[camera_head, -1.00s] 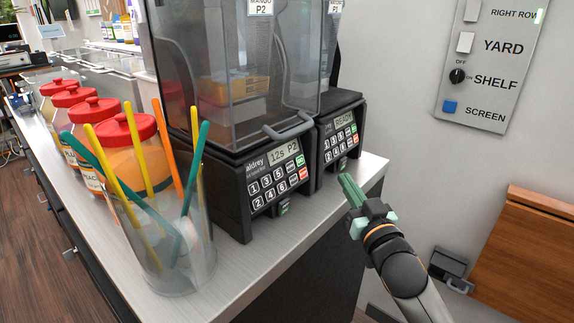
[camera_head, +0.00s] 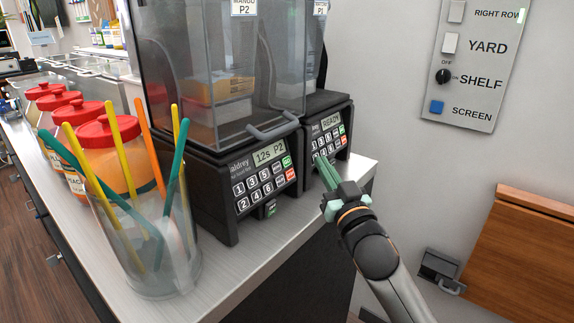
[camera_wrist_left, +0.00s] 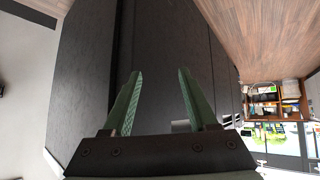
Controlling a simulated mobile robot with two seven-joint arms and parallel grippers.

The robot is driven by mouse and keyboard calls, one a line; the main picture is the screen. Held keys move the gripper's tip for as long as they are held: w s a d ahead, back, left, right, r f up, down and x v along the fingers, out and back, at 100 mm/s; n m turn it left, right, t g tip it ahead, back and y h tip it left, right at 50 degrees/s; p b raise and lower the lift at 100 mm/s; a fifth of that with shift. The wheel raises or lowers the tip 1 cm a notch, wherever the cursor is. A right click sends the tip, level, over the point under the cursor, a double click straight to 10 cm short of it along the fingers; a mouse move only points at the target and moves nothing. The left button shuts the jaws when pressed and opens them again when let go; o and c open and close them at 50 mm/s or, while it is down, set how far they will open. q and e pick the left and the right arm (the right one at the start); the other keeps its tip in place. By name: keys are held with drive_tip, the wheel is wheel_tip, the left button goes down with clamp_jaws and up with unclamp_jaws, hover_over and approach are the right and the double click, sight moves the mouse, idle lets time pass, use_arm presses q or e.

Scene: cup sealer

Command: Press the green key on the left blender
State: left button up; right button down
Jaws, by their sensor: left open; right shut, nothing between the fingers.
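The left blender (camera_head: 215,190) stands on the counter with a clear dark jar housing above it. Its panel display (camera_head: 269,155) reads "12s P2". Its green key (camera_head: 287,161) is at the panel's upper right, above a red key (camera_head: 291,174), and is uncovered. My right gripper (camera_head: 319,162) is shut and empty. Its tips are right of the green key, in front of the right blender's keypad, hiding part of it; I cannot tell if they touch it. My left gripper (camera_wrist_left: 160,74) is open and empty in the left wrist view, before a dark panel.
The right blender (camera_head: 334,125) shows "READY" close beside the left one. A clear cup of coloured sticks (camera_head: 150,250) stands front left, with red-lidded jars (camera_head: 112,150) behind. A switch panel (camera_head: 470,65) is on the wall. The counter's front strip (camera_head: 235,262) is bare.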

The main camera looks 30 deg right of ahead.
sight(290, 156)
drive_tip(key=w, duration=0.1)
drive_tip(key=w+a+f+b, duration=0.1)
drive_tip(key=w, duration=0.1)
drive_tip(key=w+a, duration=0.1)
drive_tip(key=shift+w+f+b, duration=0.4)
use_arm(q)
drive_tip(key=shift+w+d+f+h, duration=0.15)
drive_tip(key=shift+w+d+f, duration=0.1)
drive_tip(key=shift+d, duration=0.25)
drive_tip(key=shift+w+d+f+h, duration=0.15)
drive_tip(key=shift+d+f, duration=0.05)
drive_tip(key=shift+d, duration=0.25)
use_arm(e)
drive_tip(key=shift+w+a+f, duration=0.1)
drive_tip(key=shift+w+a, duration=0.05)
drive_tip(key=shift+w, duration=0.2)
use_arm(q)
drive_tip(key=shift+a, duration=0.15)
use_arm(e)
drive_tip(key=shift+w, duration=0.1)
idle(0.3)
drive_tip(key=shift+w+a+f, duration=0.1)
drive_tip(key=shift+w+a, duration=0.05)
drive_tip(key=shift+w, duration=0.15)
